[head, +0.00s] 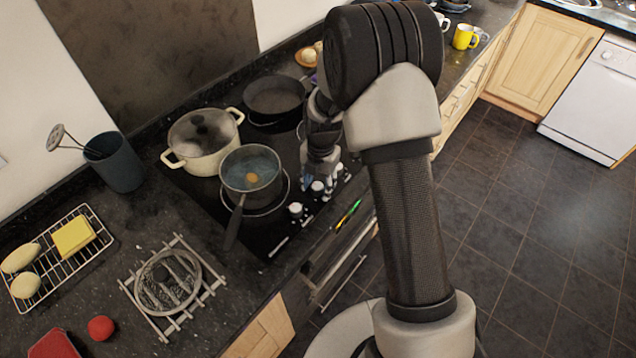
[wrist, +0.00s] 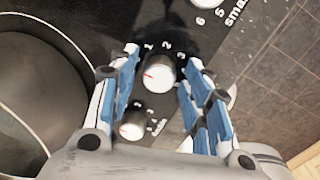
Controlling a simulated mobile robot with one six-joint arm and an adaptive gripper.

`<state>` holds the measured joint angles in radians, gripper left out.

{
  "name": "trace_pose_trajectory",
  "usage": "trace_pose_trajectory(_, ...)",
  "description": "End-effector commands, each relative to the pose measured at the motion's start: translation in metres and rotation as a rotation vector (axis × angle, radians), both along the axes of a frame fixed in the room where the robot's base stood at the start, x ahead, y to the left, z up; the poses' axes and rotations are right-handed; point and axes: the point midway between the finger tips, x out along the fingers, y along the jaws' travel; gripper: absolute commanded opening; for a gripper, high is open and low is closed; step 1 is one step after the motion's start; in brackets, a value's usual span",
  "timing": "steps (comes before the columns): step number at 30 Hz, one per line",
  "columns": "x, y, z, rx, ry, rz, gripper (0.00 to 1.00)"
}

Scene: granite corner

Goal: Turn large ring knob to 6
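In the wrist view, a round white knob (wrist: 159,76) with a red mark stands on the black hob panel, with the numbers 1, 2 and 3 printed around it. Its red mark points to the left side of the picture. My gripper (wrist: 163,60) is open, with its blue-padded fingers on either side of this knob. A gap shows at the left finger; contact at the right finger is unclear. The knob's own label is not readable, so I cannot tell which ring it serves. In the head view, my gripper (head: 322,172) is over the knob row, partly hidden by my arm.
Another knob (wrist: 132,125) lies close below, and one labelled "small" (wrist: 205,3) is at the top. A saucepan (head: 250,170), a cream pot (head: 202,140) and a frying pan (head: 274,96) stand on the hob (head: 205,189). Open floor (head: 510,230) lies to the right.

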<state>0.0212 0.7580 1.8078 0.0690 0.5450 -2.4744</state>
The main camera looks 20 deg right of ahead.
Motion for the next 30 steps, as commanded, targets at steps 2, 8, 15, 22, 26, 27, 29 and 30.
trace_pose_trajectory(2, 0.0, 0.0, 0.0001, 0.0, 0.0, 0.0, 0.36)
trace_pose_trajectory(8, -0.0001, -0.0001, 0.0002, 0.0, 0.0, 0.0, 0.23)
trace_pose_trajectory(15, 0.0, -0.0001, 0.0002, 0.0, 0.0, 0.0, 0.07)
trace_pose_trajectory(22, -0.0001, -0.0002, 0.0002, 0.0, 0.0, -0.009, 0.04)
trace_pose_trajectory(26, -0.0001, -0.0002, 0.0001, 0.0, 0.0, -0.042, 0.04)
trace_pose_trajectory(27, -0.0001, -0.0002, 0.0001, 0.0, 0.0, -0.058, 0.04)
trace_pose_trajectory(29, -0.0002, -0.0001, 0.0, 0.0, 0.0, -0.088, 0.04)
trace_pose_trajectory(30, -0.0002, -0.0001, 0.0, 0.0, -0.001, -0.111, 0.04)
